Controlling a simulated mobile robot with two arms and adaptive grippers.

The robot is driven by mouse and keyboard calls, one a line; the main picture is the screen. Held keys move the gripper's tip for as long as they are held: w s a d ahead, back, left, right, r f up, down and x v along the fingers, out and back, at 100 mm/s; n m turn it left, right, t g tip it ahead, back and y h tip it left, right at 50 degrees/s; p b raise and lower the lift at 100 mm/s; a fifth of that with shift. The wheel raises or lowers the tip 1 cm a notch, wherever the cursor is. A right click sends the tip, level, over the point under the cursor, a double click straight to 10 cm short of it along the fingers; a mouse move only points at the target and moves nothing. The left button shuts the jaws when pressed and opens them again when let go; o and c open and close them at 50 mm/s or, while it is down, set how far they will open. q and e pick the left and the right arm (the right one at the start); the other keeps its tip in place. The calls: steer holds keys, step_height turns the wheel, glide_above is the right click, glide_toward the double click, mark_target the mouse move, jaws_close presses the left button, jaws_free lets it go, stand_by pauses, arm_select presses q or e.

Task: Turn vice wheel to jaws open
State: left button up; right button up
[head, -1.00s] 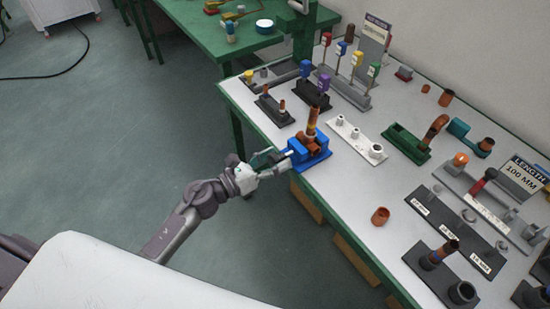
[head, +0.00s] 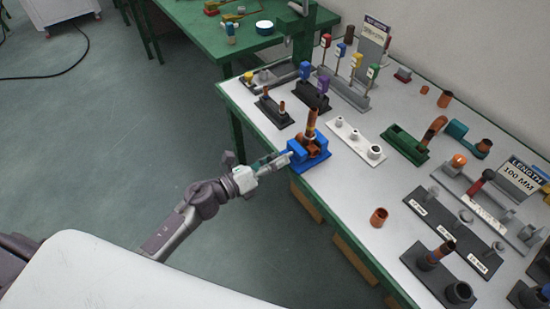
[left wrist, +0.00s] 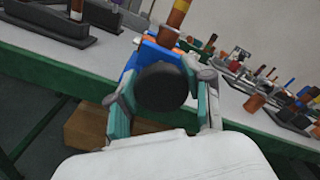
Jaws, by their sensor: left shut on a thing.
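The blue vice (head: 309,157) stands at the near edge of the white-topped table, with an upright orange-brown banded pipe (head: 312,124) in it. My left gripper (head: 279,162) reaches it from the left at the table edge. In the left wrist view the dark round vice wheel (left wrist: 161,87) sits between the two fingers, and my left gripper (left wrist: 162,100) is shut on it. The vice's blue body (left wrist: 148,52) shows behind the wheel. The wheel hides the jaws in that view, so their gap cannot be told. My right gripper is in neither view.
A white holder (head: 355,140) and a green holder (head: 406,142) stand to the right of the vice. A loose copper-coloured cup (head: 379,217) stands near the front edge. Another green table (head: 205,30) is behind.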

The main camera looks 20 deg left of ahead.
arm_select(q)
steer(key=n+p, duration=0.1)
steer(key=n, duration=0.4)
steer(key=shift+a+n+p, duration=0.1)
steer(key=shift+n+p, duration=0.25)
steer(key=shift+n, duration=0.05)
steer(key=shift+f+n+p, duration=0.15)
steer(key=shift+n+p, duration=0.45)
steer(key=shift+n, duration=1.5)
steer(key=o, duration=1.1)
steer(key=shift+o, duration=0.2)
steer(key=v, duration=1.2)
